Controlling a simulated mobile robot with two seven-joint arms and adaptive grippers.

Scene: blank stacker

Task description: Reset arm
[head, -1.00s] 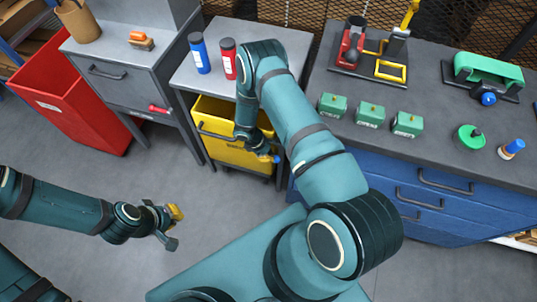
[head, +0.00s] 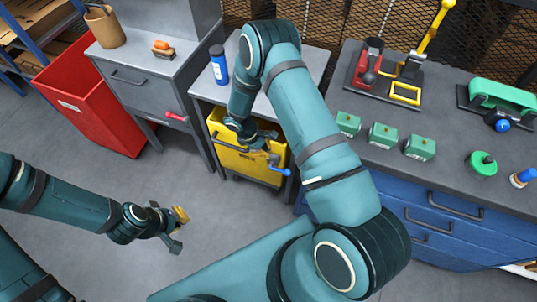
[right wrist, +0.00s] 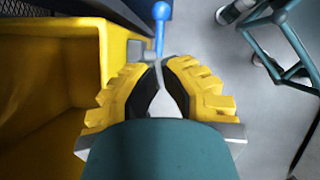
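My right arm reaches down from the right in the head view, and its gripper (head: 262,142) is at the front of the yellow bin (head: 225,152). In the right wrist view, its yellow-padded fingers (right wrist: 159,68) are close together at the tips, with a narrow gap. The blue handle (head: 280,166) also shows in the head view. My left gripper (head: 178,230) hangs over the floor, its fingers apart and empty.
A red bin (head: 85,110) and grey cabinet (head: 150,88) stand at left. A blue bottle (head: 219,66) stands on the cart above the yellow bin. The blue workbench (head: 440,160) at right holds green blocks (head: 383,135) and fixtures. The floor around my left gripper is clear.

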